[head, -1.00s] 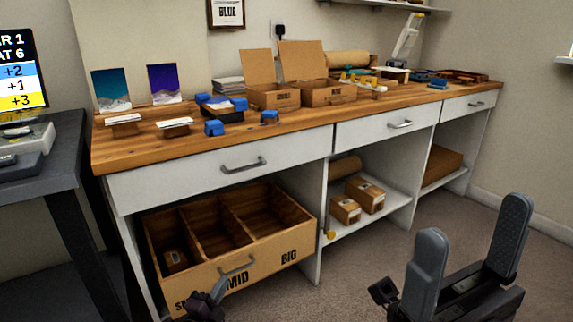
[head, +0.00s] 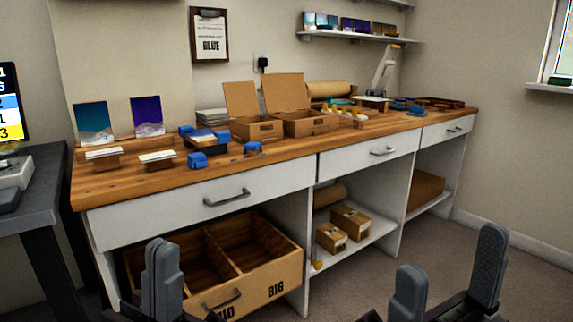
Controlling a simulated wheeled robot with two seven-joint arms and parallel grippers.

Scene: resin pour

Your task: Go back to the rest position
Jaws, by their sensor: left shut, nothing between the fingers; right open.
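My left gripper (head: 163,278) is at the bottom left of the head view, in front of the big wooden drawer crate. Its fingers are together with nothing between them. My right gripper (head: 448,280) is at the bottom right, its two grey fingers wide apart and empty, over the floor. Neither gripper is seen holding anything. Parts of both are cut off by the lower picture edge.
The wooden workbench (head: 330,150) stands ahead, with cardboard boxes (head: 310,122), blue clamps (head: 197,160) and picture panels (head: 147,116) on it. The divided crate (head: 262,290) sits below at left. Small cartons (head: 350,222) lie on a lower shelf. Carpet (head: 450,250) at right is clear.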

